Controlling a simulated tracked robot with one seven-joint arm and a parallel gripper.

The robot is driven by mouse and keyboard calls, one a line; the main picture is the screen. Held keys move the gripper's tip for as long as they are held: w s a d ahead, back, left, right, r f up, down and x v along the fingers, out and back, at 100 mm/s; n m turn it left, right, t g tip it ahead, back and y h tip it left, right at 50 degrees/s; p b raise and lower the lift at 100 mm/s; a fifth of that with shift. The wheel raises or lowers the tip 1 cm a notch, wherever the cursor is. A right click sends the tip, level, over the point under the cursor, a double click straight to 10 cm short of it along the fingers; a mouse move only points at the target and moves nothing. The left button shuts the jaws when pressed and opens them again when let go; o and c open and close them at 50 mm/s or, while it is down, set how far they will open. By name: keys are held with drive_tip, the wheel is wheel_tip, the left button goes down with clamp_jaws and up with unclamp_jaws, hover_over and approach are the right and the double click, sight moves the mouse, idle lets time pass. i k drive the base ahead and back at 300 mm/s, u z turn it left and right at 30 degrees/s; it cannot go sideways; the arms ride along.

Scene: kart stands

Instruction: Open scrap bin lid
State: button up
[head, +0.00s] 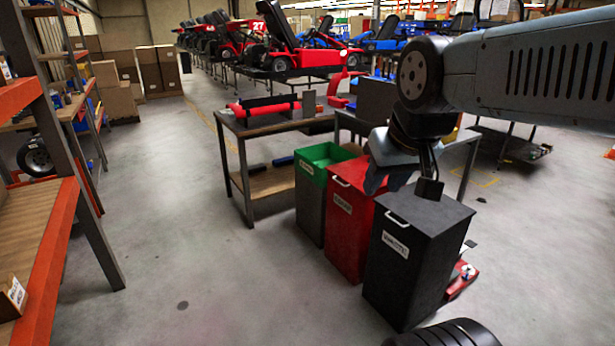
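Three label-bearing bins stand side by side on the floor, and the label print is too blurred for me to tell which is the scrap bin. The green-topped bin (312,200) looks open at the top. The red bin (347,222) has a shut lid with a pale handle (341,181). The black bin (415,262) has a shut dark lid with a pale handle (397,219). My gripper (377,180) hangs over the right side of the red bin's top, beside the black bin. Its fingers are dark and partly overlapped, so their opening is unclear. I cannot tell whether it touches the lid.
A workbench (240,127) with a red roll stands behind the bins. Orange-edged shelving (52,240) lines the left side. A black tyre (455,334) lies at the bottom edge. Red and blue karts on stands fill the back. The floor left of the bins is clear.

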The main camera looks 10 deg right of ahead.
sight(352, 172)
drive_tip(key=u, duration=0.1)
drive_tip(key=i, duration=1.75)
drive_tip(key=z, duration=0.55)
drive_tip(key=k, duration=0.9)
drive_tip(key=z, duration=0.25)
drive_tip(key=i, duration=0.9)
drive_tip(key=u, duration=0.15)
